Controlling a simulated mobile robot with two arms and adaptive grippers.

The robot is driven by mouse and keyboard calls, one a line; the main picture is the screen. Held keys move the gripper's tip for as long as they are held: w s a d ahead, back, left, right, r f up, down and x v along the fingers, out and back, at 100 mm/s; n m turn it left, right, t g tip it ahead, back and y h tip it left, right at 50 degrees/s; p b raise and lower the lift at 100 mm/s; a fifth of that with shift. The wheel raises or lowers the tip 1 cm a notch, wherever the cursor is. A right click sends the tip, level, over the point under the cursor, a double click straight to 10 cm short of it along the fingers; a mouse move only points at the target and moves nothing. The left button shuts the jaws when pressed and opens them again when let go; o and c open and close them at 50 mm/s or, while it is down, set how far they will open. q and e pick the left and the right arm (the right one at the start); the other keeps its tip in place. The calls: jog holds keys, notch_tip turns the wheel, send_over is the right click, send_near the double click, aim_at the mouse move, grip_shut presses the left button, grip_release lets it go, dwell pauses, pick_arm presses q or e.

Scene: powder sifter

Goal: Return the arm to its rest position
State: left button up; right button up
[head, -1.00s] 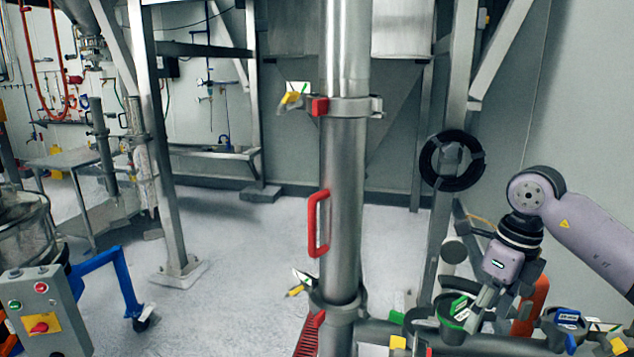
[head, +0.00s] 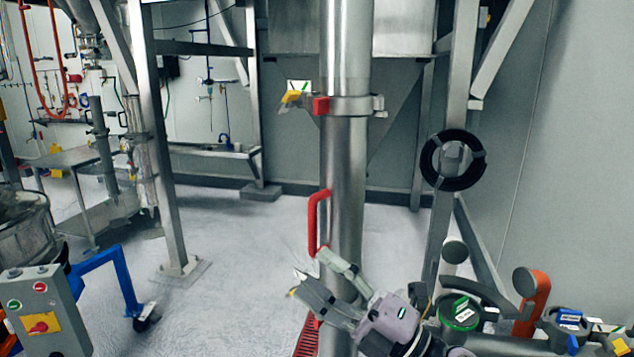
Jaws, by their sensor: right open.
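My right gripper (head: 312,267) is in the lower middle of the head view. Its two fingers are apart and point up and left, with nothing seen between them. It overlaps the lower part of the steel pipe (head: 343,160) in the picture, just below the red handle (head: 313,222). I cannot tell whether it touches the pipe. The gripper body and wrist hide most of the pipe's lower clamp. The rest of my right arm is largely out of the picture. My left gripper is not in view.
An upper clamp with a red part (head: 320,106) rings the pipe. A grey control box (head: 40,310) stands at lower left. Open floor (head: 235,260) lies left of the pipe.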

jog(key=w+d+f+m+t+h, duration=0.4)
jog(key=d+f+m+t+h, duration=0.6)
jog(key=m+h, duration=0.7)
jog(key=s+d+f+m+g+h, duration=0.2)
jog(key=s+d+f+m+g, duration=0.25)
jog(key=f, duration=0.35)
jog(key=s+d+f+m+g+h, duration=0.1)
jog(key=s+d+f+m+g, duration=0.3)
jog(key=f, duration=0.3)
jog(key=s+d+f+m+g, duration=0.1)
jog(key=s+f+m+g, duration=0.1)
jog(key=s+f+g, duration=0.6)
jog(key=s+f+m+g, duration=0.15)
jog(key=s+f, duration=0.35)
jog(key=s, duration=0.7)
notch_tip(320, 180, down, 27)
jog(key=s+g, duration=0.1)
jog(key=s+d+f+g+b, duration=0.1)
jog(key=s+d+f, duration=0.2)
jog(key=s+f, duration=1.3)
jog(key=shift+s+f, duration=0.2)
jog(key=shift+s, duration=0.35)
jog(key=shift+d, duration=0.1)
